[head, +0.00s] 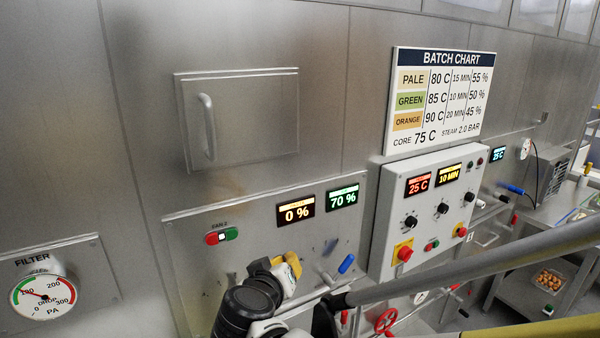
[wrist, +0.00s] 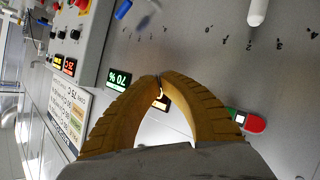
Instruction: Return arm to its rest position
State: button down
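My gripper (head: 291,263) is at the lower middle of the head view, in front of the steel panel with the two percent displays. Its yellow-brown fingers also show in the wrist view (wrist: 159,84), where their tips meet with nothing visible held between them. My dark wrist and part of my arm show below the gripper in the head view. The gap behind the fingertips frames part of a small display (wrist: 160,103) in the wrist view.
The panel carries a 0 % display (head: 296,209), a 70 % display (head: 343,197), a red-green switch (head: 222,237) and a blue-tipped lever (head: 346,264). To the right is a control box (head: 425,215) with knobs and red buttons. A filter gauge (head: 43,296) is at lower left.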

jog(key=s+d+f+m+g+h+b, duration=0.1)
jog(key=s+d+f+b, duration=0.15)
jog(key=d, duration=0.35)
jog(key=s+d+f+g+b, duration=0.1)
jog(key=d+f+g, duration=0.15)
jog(key=d, duration=0.45)
jog(key=s+d+f+m+g+y+b, duration=0.2)
jog(key=s+d+f+b, duration=0.7)
jog(key=s, duration=0.7)
jog(key=d+f, duration=0.3)
jog(key=shift+m+g+y, duration=0.35)
jog(key=shift+m+y, duration=0.05)
